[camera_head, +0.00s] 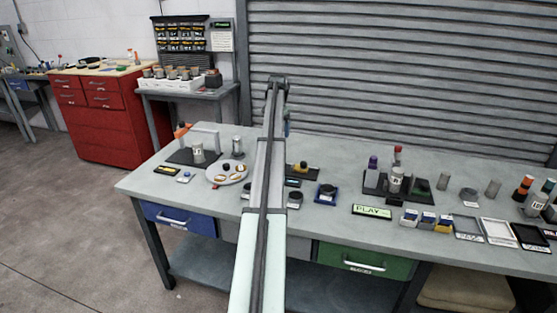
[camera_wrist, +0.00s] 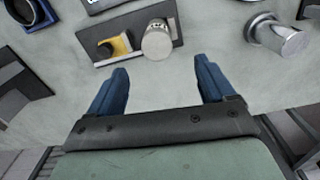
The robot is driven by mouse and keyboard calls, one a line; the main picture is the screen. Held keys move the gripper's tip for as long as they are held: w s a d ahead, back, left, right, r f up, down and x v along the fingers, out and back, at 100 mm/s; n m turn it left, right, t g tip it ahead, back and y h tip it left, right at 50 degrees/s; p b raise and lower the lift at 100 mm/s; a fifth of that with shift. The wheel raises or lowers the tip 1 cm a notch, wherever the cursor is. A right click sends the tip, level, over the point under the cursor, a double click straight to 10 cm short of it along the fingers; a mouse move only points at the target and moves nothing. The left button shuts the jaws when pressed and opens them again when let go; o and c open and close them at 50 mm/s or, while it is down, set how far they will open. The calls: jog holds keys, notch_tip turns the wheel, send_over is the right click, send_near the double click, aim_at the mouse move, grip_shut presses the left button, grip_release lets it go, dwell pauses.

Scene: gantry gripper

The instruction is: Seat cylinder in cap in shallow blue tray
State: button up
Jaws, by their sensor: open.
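The shallow blue tray (camera_head: 320,200) sits on the bench just right of my arm, with a dark round cap (camera_head: 327,190) in it. In the wrist view part of the tray (camera_wrist: 42,22) shows at the upper left. A pale grey cylinder (camera_wrist: 157,42) stands at the edge of a dark pad, beside a yellow and black block (camera_wrist: 118,46). A shiny metal cylinder (camera_wrist: 287,42) is at the upper right of the wrist view. I cannot tell which cylinder is meant. My gripper (camera_wrist: 160,88) is open and empty, with bare bench between its blue fingers.
My arm hides the middle of the bench in the head view. A white round plate (camera_head: 214,178) with small items lies left of it. A dark stand (camera_head: 372,186) with bottles and a PLAY sign (camera_head: 372,212) are to the right. A shutter closes the back.

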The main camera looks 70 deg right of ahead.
jog(key=shift+s+f, duration=0.15)
jog(key=shift+s, duration=0.05)
notch_tip(320, 180, down, 8)
jog(key=shift+f, duration=0.1)
jog(key=shift+a+f, duration=0.1)
jog(key=shift+f, duration=2.5)
jog(key=c, duration=1.5)
